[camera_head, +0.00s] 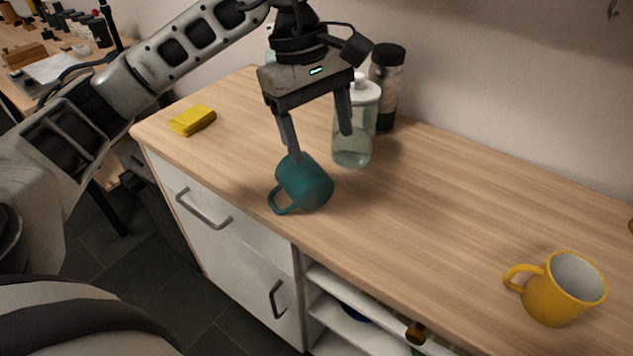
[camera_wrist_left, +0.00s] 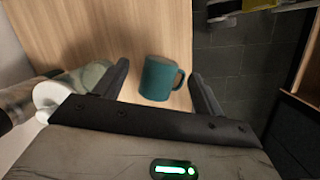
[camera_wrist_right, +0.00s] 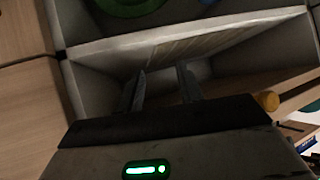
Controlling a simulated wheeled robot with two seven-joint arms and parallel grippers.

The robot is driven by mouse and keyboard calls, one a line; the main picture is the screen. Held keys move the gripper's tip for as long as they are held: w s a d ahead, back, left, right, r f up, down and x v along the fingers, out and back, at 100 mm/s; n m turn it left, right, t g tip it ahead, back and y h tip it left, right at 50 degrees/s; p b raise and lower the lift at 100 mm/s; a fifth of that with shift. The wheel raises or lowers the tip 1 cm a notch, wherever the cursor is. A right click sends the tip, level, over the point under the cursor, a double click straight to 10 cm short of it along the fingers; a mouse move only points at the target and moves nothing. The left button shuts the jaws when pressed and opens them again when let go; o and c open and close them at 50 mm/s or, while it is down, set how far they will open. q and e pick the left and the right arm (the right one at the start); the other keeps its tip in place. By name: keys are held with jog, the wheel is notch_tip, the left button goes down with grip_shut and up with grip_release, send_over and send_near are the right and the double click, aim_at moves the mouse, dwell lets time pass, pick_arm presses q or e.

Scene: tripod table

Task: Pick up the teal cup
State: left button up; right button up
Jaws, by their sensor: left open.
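The teal cup (camera_head: 308,185) is near the front edge of the wooden counter, its body tilted in the head view and its handle toward the front left. No open mouth shows. My left gripper (camera_head: 321,145) is open above and behind the cup, with one fingertip overlapping the cup's upper edge in that view. In the left wrist view the cup (camera_wrist_left: 157,80) appears between the spread fingers (camera_wrist_left: 158,72), with nothing held. Contact cannot be told. My right gripper (camera_wrist_right: 161,73) shows only in its wrist view, fingers apart and empty, facing shelf compartments.
A glass bottle with white lid (camera_head: 353,140) stands close behind the cup, and a dark-lidded jar (camera_head: 386,90) behind that. A yellow sponge (camera_head: 193,120) lies left; a yellow mug (camera_head: 562,292) stands far right. The counter (camera_head: 440,215) between cup and mug is clear.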

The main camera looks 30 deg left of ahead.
pick_arm(q)
jog(key=y, duration=0.2)
send_near(303, 166)
jog(key=shift+t, duration=0.4)
jog(key=f, duration=0.8)
jog(key=shift+d+f+b, duration=0.1)
jog(key=shift+d+b, duration=0.15)
jog(key=shift+b, duration=0.05)
jog(key=shift+f+p, duration=0.3)
jog(key=shift+f, duration=2.5)
jog(key=c, duration=0.8)
jog(key=shift+w, duration=0.1)
jog(key=shift+c, duration=0.4)
jog(key=shift+r, duration=0.1)
